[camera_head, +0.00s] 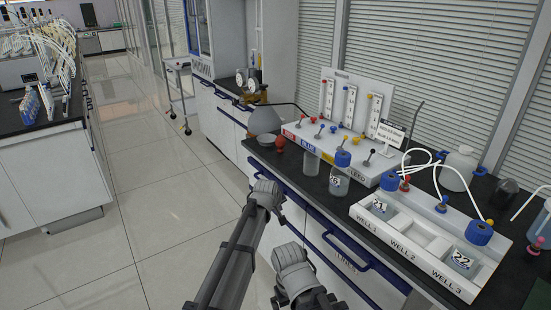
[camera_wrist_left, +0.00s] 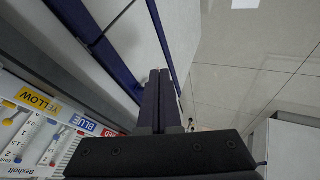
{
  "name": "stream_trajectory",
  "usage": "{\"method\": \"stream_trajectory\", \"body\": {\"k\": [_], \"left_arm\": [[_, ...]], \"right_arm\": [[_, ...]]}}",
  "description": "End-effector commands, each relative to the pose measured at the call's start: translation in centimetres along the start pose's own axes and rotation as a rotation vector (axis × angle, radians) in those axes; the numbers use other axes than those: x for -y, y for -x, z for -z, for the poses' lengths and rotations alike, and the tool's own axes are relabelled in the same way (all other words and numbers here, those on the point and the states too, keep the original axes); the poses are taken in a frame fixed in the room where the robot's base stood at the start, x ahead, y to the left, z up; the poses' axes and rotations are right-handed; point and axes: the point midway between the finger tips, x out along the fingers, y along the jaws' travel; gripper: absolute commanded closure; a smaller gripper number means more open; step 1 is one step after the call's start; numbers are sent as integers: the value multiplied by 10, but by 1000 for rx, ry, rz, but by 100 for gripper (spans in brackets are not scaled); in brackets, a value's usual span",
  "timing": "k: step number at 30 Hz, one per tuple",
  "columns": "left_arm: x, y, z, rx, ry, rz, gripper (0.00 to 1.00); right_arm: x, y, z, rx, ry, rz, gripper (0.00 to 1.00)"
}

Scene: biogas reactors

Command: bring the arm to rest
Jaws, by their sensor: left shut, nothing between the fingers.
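My left gripper (camera_wrist_left: 160,80) shows in the left wrist view with its two dark fingers pressed together and nothing between them. It is in front of the bench's drawer fronts, over the aisle side. In the head view grey links of my arms rise from the bottom centre, beside the bench (camera_head: 258,160). I cannot make out the fingers of either gripper there.
A panel (camera_head: 380,172) with coloured valves, a bottle (camera_head: 340,178) and a well tray (camera_head: 365,218) stand on the bench. Blue drawer handles (camera_head: 335,240) jut out near my arms. The tiled floor (camera_head: 150,180) on the left is clear.

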Motion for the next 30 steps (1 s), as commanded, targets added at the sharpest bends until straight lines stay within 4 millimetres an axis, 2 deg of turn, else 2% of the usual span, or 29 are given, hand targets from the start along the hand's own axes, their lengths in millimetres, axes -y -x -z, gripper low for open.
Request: {"method": "stream_trajectory", "body": {"k": [2,4,9,12,15,21,27,30], "left_arm": [[17,8,-6,12,-18,21,100],[45,22,-16,36,-56,57,100],[140,71,-57,156,-202,179,100],[181,96,-79,230,-275,227,100],[210,115,-96,289,-329,257,100],[253,148,-128,391,-408,294,100],[288,180,-158,484,-470,313,100],[273,178,-168,508,-520,313,100]], "right_arm": [[0,0,0,0,0,0,0],[0,0,0,0,0,0,0],[0,0,0,0,0,0,0],[0,0,0,0,0,0,0],[0,0,0,0,0,0,0],[0,0,0,0,0,0,0],[0,0,0,0,0,0,0],[0,0,0,0,0,0,0]]}}
